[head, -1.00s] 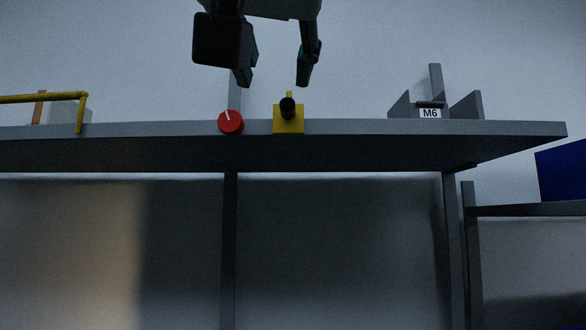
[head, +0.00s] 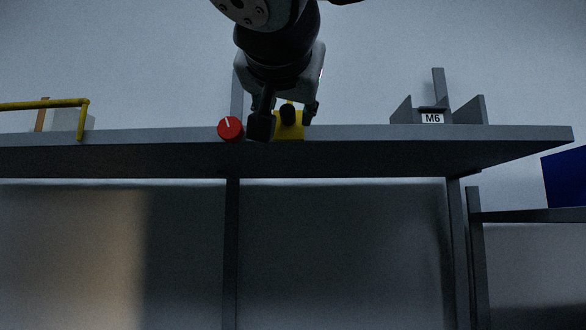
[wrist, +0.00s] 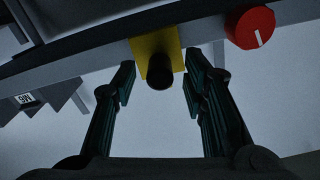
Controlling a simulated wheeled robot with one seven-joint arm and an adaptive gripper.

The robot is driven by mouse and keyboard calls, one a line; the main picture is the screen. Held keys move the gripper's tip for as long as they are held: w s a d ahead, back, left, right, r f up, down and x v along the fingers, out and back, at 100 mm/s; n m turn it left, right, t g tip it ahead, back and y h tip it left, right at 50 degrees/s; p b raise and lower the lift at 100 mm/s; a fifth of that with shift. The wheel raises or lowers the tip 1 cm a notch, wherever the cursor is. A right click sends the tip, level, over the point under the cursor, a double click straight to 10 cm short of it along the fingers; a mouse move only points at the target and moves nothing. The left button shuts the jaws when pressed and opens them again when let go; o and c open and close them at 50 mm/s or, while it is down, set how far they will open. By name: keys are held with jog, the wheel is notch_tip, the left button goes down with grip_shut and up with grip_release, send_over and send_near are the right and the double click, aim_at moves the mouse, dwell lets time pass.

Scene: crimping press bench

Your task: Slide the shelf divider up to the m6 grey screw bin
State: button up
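The shelf divider seems to be the yellow piece with a black knob (head: 288,115) at the shelf's front edge. In the wrist view the knob (wrist: 160,71) points toward me, with the yellow plate behind it. The grey M6 bin (head: 432,118) stands on the shelf well to the right of it. Its label (wrist: 25,98) shows at the left of the wrist view, which is upside down. My gripper (head: 286,119) is open and empty in front of the divider. In the wrist view its fingers (wrist: 159,84) stand apart on either side of the knob, with gaps to both.
A red dial (head: 230,128) sits on the shelf edge (head: 360,132) just left of my gripper. A yellow rail (head: 45,104) and a pale block stand at the far left. The shelf front between divider and M6 bin is clear.

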jog(key=shift+w, duration=0.4)
jog(key=shift+c, duration=0.3)
grip_shut()
jog(key=shift+d, duration=0.3)
jog(key=s+d+b, duration=0.1)
jog(key=d+b, duration=0.3)
jog(key=d, duration=2.1)
jog(key=shift+r, duration=0.15)
